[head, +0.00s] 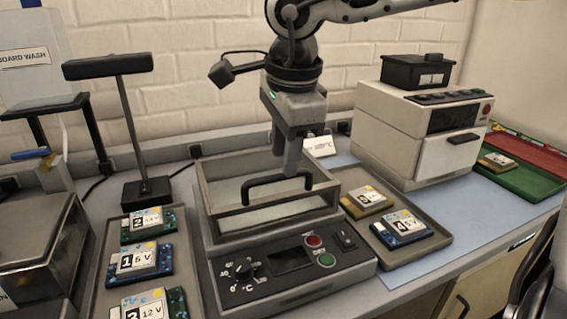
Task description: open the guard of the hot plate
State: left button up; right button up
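The hot plate (290,277) stands at the middle of the bench, with a dial, a small dark screen and red and green buttons on its front. Its guard (221,214) is a framed, see-through box on top, and it looks closed. A dark bar handle (262,187) is at the guard's front. My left gripper is not in view.
A tray with several labelled boards (140,262) lies left of the hot plate; another tray (405,260) with two boards lies right. A white oven-like machine (395,130) stands behind right. A dark post stand (130,120) rises behind left. A red-green tray (530,180) is far right.

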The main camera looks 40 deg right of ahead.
jog(key=shift+w+f, duration=0.15)
jog(key=shift+f, duration=0.6)
jog(key=shift+w+f, duration=0.15)
jog(key=shift+f, duration=0.55)
jog(key=shift+c, duration=0.2)
jog(key=shift+d, duration=0.1)
grip_shut()
